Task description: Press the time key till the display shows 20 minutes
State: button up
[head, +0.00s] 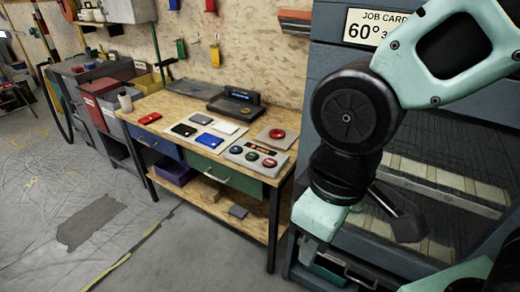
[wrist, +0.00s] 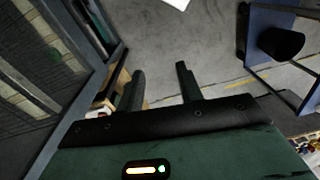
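A light grey panel with several round keys (head: 256,158) lies on the front right of the workbench in the head view. Its keys look dark green, red and dark, and a small dark strip with orange marks sits above them. Any labels or digits there are too small to read. A black device with a small lit bluish display (head: 237,94) stands behind it, also unreadable. My gripper (wrist: 162,78) shows two dark fingers apart with nothing between them in the wrist view. It points at the floor, and no keys show there. In the head view my arm is right of the bench, away from the panel.
The wooden workbench (head: 150,108) also holds a red button on a grey plate (head: 276,134) and red, black, white and blue flat items. A job card (head: 376,27) reads 60°, partly hidden by my arm. Grey cabinets stand right. Floor (head: 140,225) before the bench is open.

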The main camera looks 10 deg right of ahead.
grip_shut()
dwell(1.9)
